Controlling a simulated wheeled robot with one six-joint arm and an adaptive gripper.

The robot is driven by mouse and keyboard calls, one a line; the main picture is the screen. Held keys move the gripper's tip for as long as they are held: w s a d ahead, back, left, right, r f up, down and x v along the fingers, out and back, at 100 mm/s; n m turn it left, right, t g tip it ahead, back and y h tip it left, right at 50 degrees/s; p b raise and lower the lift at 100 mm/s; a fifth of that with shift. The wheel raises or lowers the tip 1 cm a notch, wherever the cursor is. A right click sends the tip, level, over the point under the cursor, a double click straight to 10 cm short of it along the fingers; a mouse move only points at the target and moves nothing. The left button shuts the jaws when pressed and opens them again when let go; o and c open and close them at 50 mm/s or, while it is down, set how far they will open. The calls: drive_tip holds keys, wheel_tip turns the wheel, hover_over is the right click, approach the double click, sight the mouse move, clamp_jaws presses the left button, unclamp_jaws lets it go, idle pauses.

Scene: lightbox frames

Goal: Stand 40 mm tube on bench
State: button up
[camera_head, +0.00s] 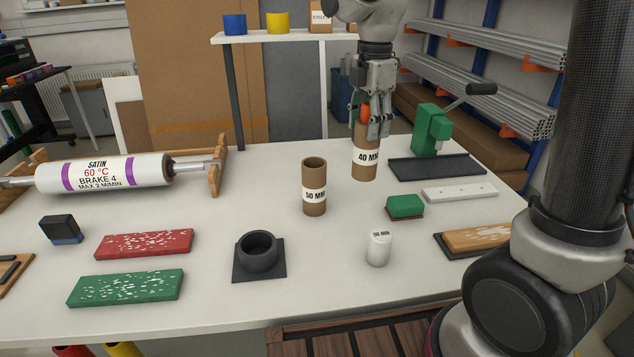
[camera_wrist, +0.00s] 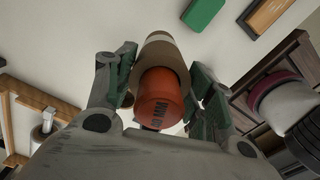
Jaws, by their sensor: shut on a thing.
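The brown cardboard tube labelled 40 MM (camera_head: 365,172) is upright at the back right of the bench (camera_head: 340,250). My gripper (camera_head: 370,130) points down from above, its fingers shut on either side of the tube's upper end. An orange-red plug (camera_head: 365,112), also marked 40 MM, sticks up from the tube's mouth between the fingers. In the wrist view the plug (camera_wrist: 157,100) sits in the tube's rim (camera_wrist: 178,62), with a finger on each side. I cannot tell whether the tube's foot touches the bench.
A 50 MM tube (camera_head: 314,205) stands to the left. A dark tray (camera_head: 425,168) and green press (camera_head: 432,130) are close on the right. A green block (camera_head: 405,205), white cylinder (camera_head: 379,248) and black ring holder (camera_head: 258,255) lie nearer. A shelf (camera_head: 285,38) stands behind.

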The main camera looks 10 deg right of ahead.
sight(365, 161)
wheel_tip(365, 161, down, 10)
drive_tip(key=shift+r, duration=0.15)
idle(0.4)
drive_tip(key=o, duration=1.3)
drive_tip(key=shift+o, duration=0.2)
